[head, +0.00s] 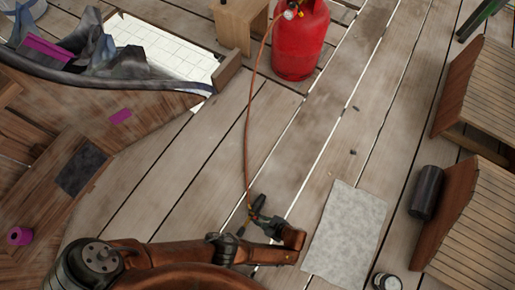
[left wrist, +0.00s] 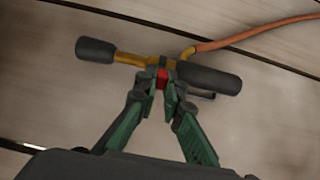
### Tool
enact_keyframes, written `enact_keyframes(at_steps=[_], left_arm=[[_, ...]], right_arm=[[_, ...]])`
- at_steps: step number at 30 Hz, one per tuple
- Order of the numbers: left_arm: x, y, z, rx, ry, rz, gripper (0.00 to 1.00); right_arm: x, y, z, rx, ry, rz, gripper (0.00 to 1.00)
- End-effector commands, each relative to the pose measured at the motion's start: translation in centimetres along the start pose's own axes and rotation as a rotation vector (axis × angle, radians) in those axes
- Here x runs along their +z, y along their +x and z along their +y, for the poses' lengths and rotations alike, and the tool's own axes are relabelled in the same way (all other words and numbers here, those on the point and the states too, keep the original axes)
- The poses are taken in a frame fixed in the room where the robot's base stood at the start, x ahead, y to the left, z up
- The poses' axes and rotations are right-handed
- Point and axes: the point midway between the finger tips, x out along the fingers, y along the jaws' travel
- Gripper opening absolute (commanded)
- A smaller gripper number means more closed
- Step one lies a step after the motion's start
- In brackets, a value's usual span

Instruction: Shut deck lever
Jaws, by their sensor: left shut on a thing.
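A hand torch with dark grips and a yellow-brass body (left wrist: 130,59) lies on the plank deck; it also shows small in the head view (head: 257,204). A small red part (left wrist: 161,78) sits at the middle of the torch; I cannot tell for certain that it is the deck lever. My left gripper (left wrist: 163,84) has green fingers closed together on this red part. In the head view my left gripper (head: 264,221) is low at the torch. The fingertips hide part of the red piece. My right gripper is not in view.
An orange hose (head: 248,130) runs from the torch to a red gas cylinder (head: 300,45). A grey sheet (head: 343,235) lies to the right. A dark roll (head: 426,192) is near wooden slatted pieces (head: 485,85) at the right. Planks between are mostly clear.

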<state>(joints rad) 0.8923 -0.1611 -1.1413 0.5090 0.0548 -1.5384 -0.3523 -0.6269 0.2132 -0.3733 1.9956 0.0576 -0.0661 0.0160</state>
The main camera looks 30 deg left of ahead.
Motion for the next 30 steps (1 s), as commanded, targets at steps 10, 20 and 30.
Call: enact_keyframes(at_steps=[10, 20, 30], left_arm=[[-0.4, -0.2, 0.1, 0.0, 0.002, 0.011, 0.15], [-0.1, 0.0, 0.1, 0.001, 0.0, 0.005, 0.26], [-0.2, -2.7, 0.1, 0.001, -0.001, 0.009, 0.26]], right_arm=[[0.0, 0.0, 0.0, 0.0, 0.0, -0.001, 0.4], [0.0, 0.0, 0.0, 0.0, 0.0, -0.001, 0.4], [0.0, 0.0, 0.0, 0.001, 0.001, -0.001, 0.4]])
